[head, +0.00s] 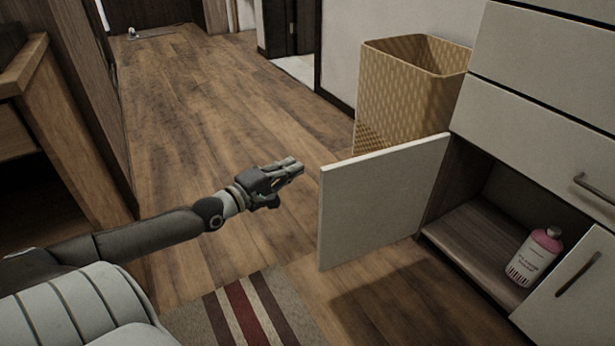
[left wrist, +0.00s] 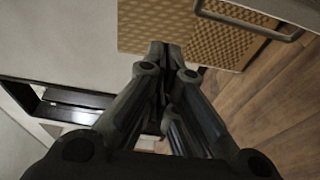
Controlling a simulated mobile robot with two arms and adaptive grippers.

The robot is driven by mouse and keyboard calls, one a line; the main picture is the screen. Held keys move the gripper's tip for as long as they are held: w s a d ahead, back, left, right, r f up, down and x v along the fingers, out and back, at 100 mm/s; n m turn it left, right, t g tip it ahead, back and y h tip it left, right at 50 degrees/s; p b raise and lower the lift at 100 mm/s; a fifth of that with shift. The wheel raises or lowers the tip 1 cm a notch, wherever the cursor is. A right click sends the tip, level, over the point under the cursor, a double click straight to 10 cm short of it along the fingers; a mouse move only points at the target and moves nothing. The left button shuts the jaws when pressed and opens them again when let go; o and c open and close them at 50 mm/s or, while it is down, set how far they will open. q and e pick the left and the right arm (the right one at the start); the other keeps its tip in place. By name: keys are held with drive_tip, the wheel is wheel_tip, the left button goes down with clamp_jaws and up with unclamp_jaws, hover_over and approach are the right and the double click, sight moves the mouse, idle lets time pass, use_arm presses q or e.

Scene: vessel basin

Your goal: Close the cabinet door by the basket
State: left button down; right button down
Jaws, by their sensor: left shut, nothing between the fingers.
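The cabinet door (head: 380,200) stands open, swung out from the low cabinet at the right of the head view. The wicker basket (head: 408,95) stands on the floor just behind the door. My left gripper (head: 298,165) is shut and empty. It is a little left of the door's free edge, near the height of its top, and looks apart from it. The basket also shows in the left wrist view (left wrist: 195,32), beyond my shut fingers (left wrist: 165,50). A dark handle (left wrist: 250,22) crosses the top right there. My right gripper is not in view.
A pink and white bottle (head: 535,258) stands inside the open cabinet (head: 475,240). Another cabinet door (head: 575,290) with a handle is at the lower right. A striped rug (head: 245,310) lies in front. The wooden floor (head: 190,110) left of the basket is clear.

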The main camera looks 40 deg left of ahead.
use_arm(q)
drive_tip(key=shift+w+d+b, duration=0.2)
drive_tip(key=shift+w+d, duration=0.05)
drive_tip(key=shift+d, duration=0.45)
drive_tip(key=shift+w+d+b, duration=0.15)
drive_tip(key=shift+w+d, duration=0.15)
drive_tip(key=shift+d, duration=0.35)
drive_tip(key=shift+w+d+b, duration=0.2)
drive_tip(key=shift+w+d, duration=0.05)
drive_tip(key=shift+d, duration=0.45)
